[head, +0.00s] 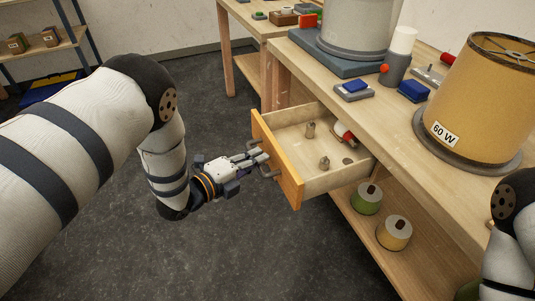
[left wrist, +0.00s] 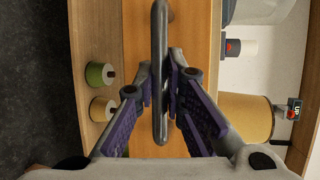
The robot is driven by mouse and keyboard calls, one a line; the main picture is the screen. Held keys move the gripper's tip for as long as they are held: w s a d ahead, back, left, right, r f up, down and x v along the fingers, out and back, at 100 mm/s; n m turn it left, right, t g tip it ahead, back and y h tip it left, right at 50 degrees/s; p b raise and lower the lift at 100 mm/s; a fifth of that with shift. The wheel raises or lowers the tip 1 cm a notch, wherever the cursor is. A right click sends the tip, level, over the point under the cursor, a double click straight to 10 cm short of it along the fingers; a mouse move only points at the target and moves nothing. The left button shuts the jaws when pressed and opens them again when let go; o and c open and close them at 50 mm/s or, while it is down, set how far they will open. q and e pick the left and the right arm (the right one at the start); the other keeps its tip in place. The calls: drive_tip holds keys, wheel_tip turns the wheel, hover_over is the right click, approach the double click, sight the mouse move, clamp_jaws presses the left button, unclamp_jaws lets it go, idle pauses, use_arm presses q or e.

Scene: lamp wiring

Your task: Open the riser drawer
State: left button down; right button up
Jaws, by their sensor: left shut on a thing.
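The riser drawer (head: 318,183) is pulled well out of the workbench, with an orange-brown wooden front (head: 277,160) and a pale inside. Its grey bar handle (head: 266,166) is on the front; in the left wrist view the handle (left wrist: 160,60) runs between my fingers. My left gripper (head: 258,162) is shut on the handle; it also shows in the left wrist view (left wrist: 160,98). Inside the drawer lie small metal pieces (head: 324,163) and a red and white cylinder (head: 345,133). My right arm shows at the lower right edge, but its gripper is out of view.
The workbench top (head: 385,130) holds a tan lampshade (head: 480,95) marked 60 W, a grey drum (head: 358,25) and blue-topped blocks (head: 414,91). Green (head: 367,198) and yellow (head: 394,233) spools stand on the lower shelf. The dark floor (head: 240,240) before the drawer is clear.

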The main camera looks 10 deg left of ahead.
use_arm(q)
drive_tip(key=shift+s+a, duration=0.45)
drive_tip(key=shift+a, duration=0.2)
use_arm(e)
drive_tip(key=shift+a+r, duration=0.2)
drive_tip(key=shift+a, duration=0.1)
use_arm(q)
drive_tip(key=c, duration=1.7)
unclamp_jaws()
drive_tip(key=shift+o, duration=0.2)
drive_tip(key=v, duration=1.2)
